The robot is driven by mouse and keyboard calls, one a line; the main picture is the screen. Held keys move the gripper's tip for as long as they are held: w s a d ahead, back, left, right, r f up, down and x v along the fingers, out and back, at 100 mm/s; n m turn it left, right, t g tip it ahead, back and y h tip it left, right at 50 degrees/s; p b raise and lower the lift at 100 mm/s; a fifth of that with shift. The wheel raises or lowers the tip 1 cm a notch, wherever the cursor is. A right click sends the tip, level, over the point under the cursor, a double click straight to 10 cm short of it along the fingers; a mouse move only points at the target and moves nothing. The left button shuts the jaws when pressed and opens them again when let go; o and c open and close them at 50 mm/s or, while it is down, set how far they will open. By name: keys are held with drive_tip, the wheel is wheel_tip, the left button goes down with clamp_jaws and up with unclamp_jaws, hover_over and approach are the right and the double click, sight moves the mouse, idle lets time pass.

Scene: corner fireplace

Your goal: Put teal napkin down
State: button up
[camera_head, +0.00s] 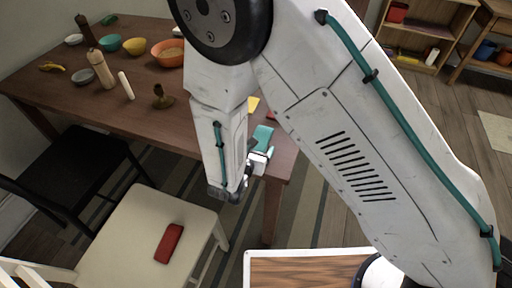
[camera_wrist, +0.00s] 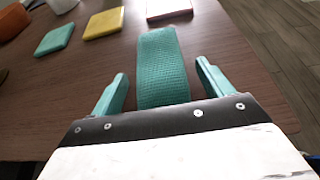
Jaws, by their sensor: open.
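The teal napkin (camera_wrist: 157,68), a folded strip of textured cloth, appears to lie flat on the brown table (camera_wrist: 240,75) in the wrist view. My gripper (camera_wrist: 161,80) is open, with one teal finger on each side of the napkin and a visible gap on both sides. The gripper's body hides the napkin's near end. In the head view the napkin (camera_head: 263,136) shows at the table's right end, beside my gripper (camera_head: 260,158), partly covered by the arm.
A flat teal square (camera_wrist: 54,39), a yellow square (camera_wrist: 104,23) and a red-edged piece (camera_wrist: 168,9) lie beyond. Bowls, including an orange one (camera_head: 168,53), and a peppermill (camera_head: 101,70) stand farther left. A pale chair (camera_head: 130,235) holds a red folded item (camera_head: 169,243).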

drive_tip(key=v, duration=1.2)
drive_tip(key=shift+r, duration=0.15)
drive_tip(key=d+r+m+g+h, duration=0.2)
drive_tip(key=d+r+m+g, duration=0.3)
drive_tip(key=d+r+m, duration=0.5)
drive_tip(key=d+r+m+g+h, duration=0.35)
drive_tip(key=d+r+m, duration=0.35)
drive_tip(key=d, duration=0.6)
drive_tip(key=s+d+r+m+g+y, duration=0.1)
drive_tip(key=s+d+r+m+y, duration=0.2)
drive_tip(key=s+r+m+y, duration=0.2)
drive_tip(key=s+d+r+m+g+y, duration=0.1)
drive_tip(key=s+d+r+m+y, duration=0.3)
drive_tip(key=s+m, duration=0.5)
drive_tip(key=shift+r+m+g+y, duration=0.35)
drive_tip(key=shift+r+m+y, duration=0.2)
drive_tip(key=shift+r, duration=0.15)
